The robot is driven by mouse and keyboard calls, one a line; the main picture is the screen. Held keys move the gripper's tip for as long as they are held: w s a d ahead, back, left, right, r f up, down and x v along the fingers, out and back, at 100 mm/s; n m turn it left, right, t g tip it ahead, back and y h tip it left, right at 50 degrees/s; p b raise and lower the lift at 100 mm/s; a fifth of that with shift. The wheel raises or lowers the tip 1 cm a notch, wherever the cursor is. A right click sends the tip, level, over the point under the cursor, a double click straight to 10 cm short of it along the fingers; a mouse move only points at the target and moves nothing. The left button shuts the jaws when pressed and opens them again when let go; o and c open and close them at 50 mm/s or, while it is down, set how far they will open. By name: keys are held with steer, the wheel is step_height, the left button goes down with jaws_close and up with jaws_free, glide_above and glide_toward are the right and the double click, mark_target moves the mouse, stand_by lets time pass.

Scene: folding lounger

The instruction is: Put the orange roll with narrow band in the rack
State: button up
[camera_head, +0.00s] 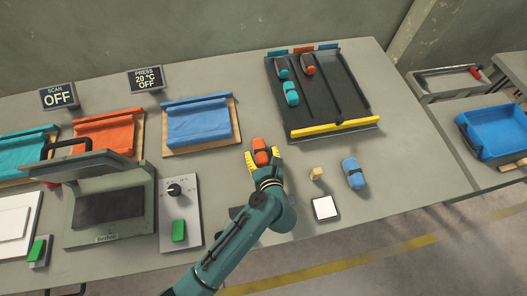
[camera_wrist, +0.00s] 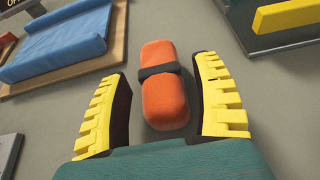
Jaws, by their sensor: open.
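The orange roll with a narrow dark band (camera_head: 261,150) lies on the table, and it also shows in the wrist view (camera_wrist: 165,102). My gripper (camera_head: 263,163) is open. In the wrist view its two yellow-padded fingers (camera_wrist: 155,100) stand on either side of the roll, with gaps between them and it. The rack (camera_head: 345,129) is a dark sloped tray with lanes and a yellow front bar, at the back right. Two teal rolls (camera_head: 291,93) and another orange roll (camera_head: 308,64) lie in its lanes.
A blue roll (camera_head: 354,173), a small tan block (camera_head: 316,173) and a white-topped pad (camera_head: 324,208) are right of my gripper. A blue cloth tray (camera_head: 199,121) is to the left. Clear table lies between the orange roll and the rack.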

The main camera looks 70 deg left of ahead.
steer(key=p+v, duration=0.2)
steer(key=v, duration=1)
steer(key=shift+w, duration=0.15)
steer(key=w+d+r+n+t+h, duration=0.2)
steer(key=w+d+r+n+t, duration=0.3)
steer(key=w+r, duration=0.35)
steer(key=w+d+r+n+t+h, duration=0.2)
steer(key=w+d+r+n+t, duration=0.25)
steer(key=w+d+r, duration=0.35)
steer(key=w+d+r+n+t+h, duration=0.1)
steer(key=d+r+n+t+h, duration=0.2)
steer(key=r, duration=0.7)
steer(key=w+d+r+n+t+h, duration=0.1)
steer(key=d+r+n+t+h, duration=0.2)
steer(key=d+r, duration=0.5)
step_height(320, 180, up, 3)
steer(key=shift+d+r+n+t, duration=0.2)
steer(key=shift+d+n+t, duration=0.15)
steer(key=shift+n+t, duration=0.65)
steer(key=shift+o, duration=1)
steer(key=s+d+r+n+t+h, duration=0.1)
steer(key=s+d+r+t+h, duration=0.2)
steer(key=r, duration=0.4)
steer(key=shift+s+d+r+h, duration=0.4)
steer(key=shift+s+d+h, duration=0.2)
steer(key=shift+d, duration=0.35)
steer(key=shift+n, duration=0.25)
